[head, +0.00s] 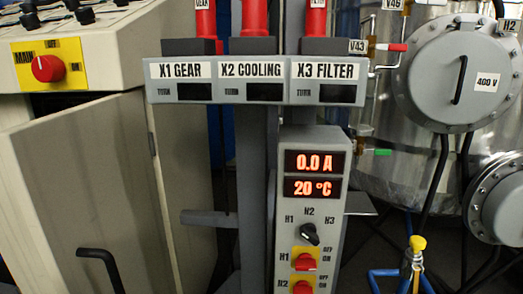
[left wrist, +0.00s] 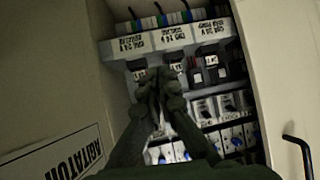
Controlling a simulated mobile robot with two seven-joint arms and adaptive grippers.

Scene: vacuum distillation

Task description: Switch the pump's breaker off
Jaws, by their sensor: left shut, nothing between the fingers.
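In the left wrist view my left gripper (left wrist: 158,82) is shut and empty, its fingertips in front of the upper row of breakers inside an open cabinet. That row holds several dark breakers, one left of the fingertips (left wrist: 138,70) and one to the right (left wrist: 209,58). White label plates (left wrist: 172,36) sit above them, printed upside down in this view and too small to read surely. I cannot tell which breaker is the pump's, or whether the fingertips touch one. The gripper hides part of the rows. My right gripper is in neither view.
The cabinet door (head: 85,185) with a black handle (head: 99,262) shows in the head view, below a console with a red MAIN knob (head: 47,68). A meter panel (head: 315,175) reads 0.0 A and 20 °C. A steel vessel (head: 400,180) stands right. An AGITATOR plate (left wrist: 75,155) is lower left in the wrist view.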

